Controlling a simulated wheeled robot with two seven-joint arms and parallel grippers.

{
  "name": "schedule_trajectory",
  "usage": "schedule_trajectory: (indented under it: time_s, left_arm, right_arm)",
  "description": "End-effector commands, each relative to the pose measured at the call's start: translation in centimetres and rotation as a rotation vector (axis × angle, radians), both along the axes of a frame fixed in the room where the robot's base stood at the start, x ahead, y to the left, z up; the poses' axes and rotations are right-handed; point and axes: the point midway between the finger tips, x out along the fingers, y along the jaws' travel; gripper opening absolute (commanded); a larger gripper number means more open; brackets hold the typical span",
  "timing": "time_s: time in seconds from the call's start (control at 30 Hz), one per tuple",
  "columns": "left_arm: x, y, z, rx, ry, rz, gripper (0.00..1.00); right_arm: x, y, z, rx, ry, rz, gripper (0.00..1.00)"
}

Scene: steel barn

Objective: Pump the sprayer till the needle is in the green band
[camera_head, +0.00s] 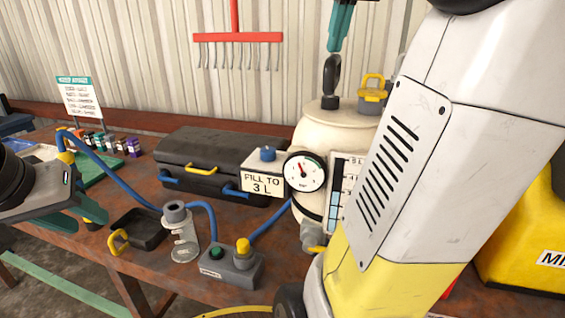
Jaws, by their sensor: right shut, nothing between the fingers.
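The sprayer is a cream tank (308,130) standing on the workbench, partly hidden by my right arm. Its black pump handle (331,75) stands upright on top. My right gripper (338,45) is shut and empty just above the handle; whether it touches is unclear. The round gauge (305,172) faces me on the tank's front left. Its small needle points roughly upward; the coloured bands are too small to read. My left gripper (92,224) is open and empty over the bench's left front, away from the sprayer.
A clear bottle (181,235), a grey box (232,266) with a yellow knob, a black tray (140,230) and blue hoses crowd the front. A yellow container (525,235) stands right.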

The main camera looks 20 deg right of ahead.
Motion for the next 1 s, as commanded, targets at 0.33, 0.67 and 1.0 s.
schedule_trajectory:
  time_s: [0.33,0.67,1.0]
  left_arm:
    - [0.0,0.0,0.0,0.0,0.0,0.0,0.36]
    - [0.0,0.0,0.0,0.0,0.0,0.0,0.36]
    - [0.0,0.0,0.0,0.0,0.0,0.0,0.36]
  right_arm:
    - [0.0,0.0,-1.1,0.002,0.004,0.0,0.0]
    - [0.0,0.0,1.3,0.0,0.002,0.0,0.0]
    - [0.1,0.0,4.3,0.001,0.003,0.0,0.0]
